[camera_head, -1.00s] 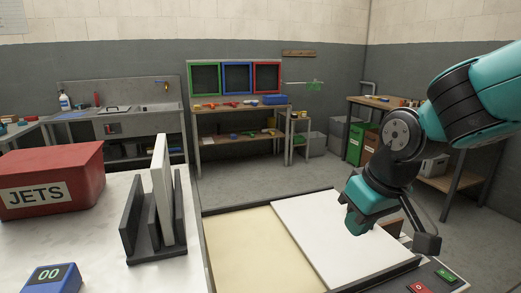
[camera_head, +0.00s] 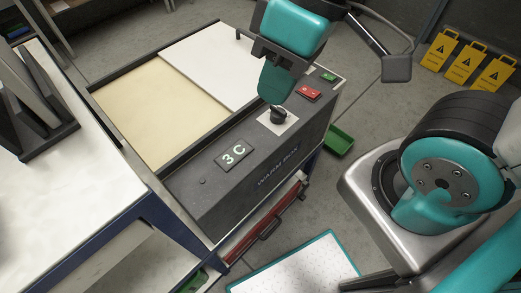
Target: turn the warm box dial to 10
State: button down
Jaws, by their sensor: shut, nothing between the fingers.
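The warm box (camera_head: 252,178) is a dark grey box with its name on the front, in the middle of the head view. Its dial (camera_head: 278,115) is a black knob on a white plate on the top edge panel. A display beside it (camera_head: 232,154) reads 3C. My gripper (camera_head: 276,98) is shut, pointing down just over the dial. It hides part of the knob, and I cannot tell whether it touches it.
A red button (camera_head: 309,92) and a green button (camera_head: 328,77) sit right of the dial. A white lid (camera_head: 212,62) partly covers the box. A dark rack (camera_head: 38,125) stands on the white table at left. Yellow caution signs (camera_head: 467,62) stand at right.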

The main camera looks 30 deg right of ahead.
aim_at(278, 115)
jog(key=u, duration=1.55)
jog(key=k, duration=0.35)
jog(key=z, duration=1)
